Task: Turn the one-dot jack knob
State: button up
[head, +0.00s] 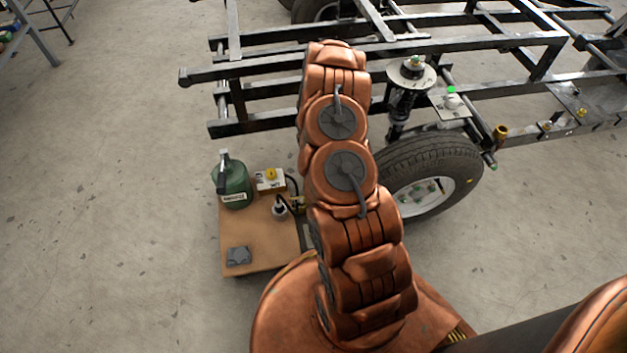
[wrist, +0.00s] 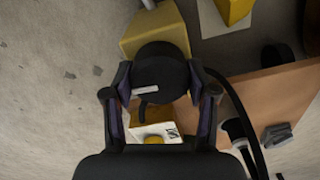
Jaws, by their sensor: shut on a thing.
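A round black knob (wrist: 160,72) with a pale bar on its face sits between the two fingers of my gripper (wrist: 160,84) in the wrist view. The fingers are shut on it from both sides. A yellow block (wrist: 155,28) shows just beyond the knob. I cannot make out any dot on the knob. In the head view my copper arm hides the gripper and the knob.
A white box (head: 268,187) with a yellow button and a green can (head: 233,182) stand on a brown board (head: 235,215). The white box also shows in the wrist view (wrist: 175,130). The black vehicle frame (head: 260,125) and a wheel (head: 440,170) lie beyond my arm.

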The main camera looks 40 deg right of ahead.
dwell(0.3)
jog(key=o, duration=1.2)
jog(key=shift+c, duration=0.2)
notch_tip(320, 180, up, 12)
dwell(0.4)
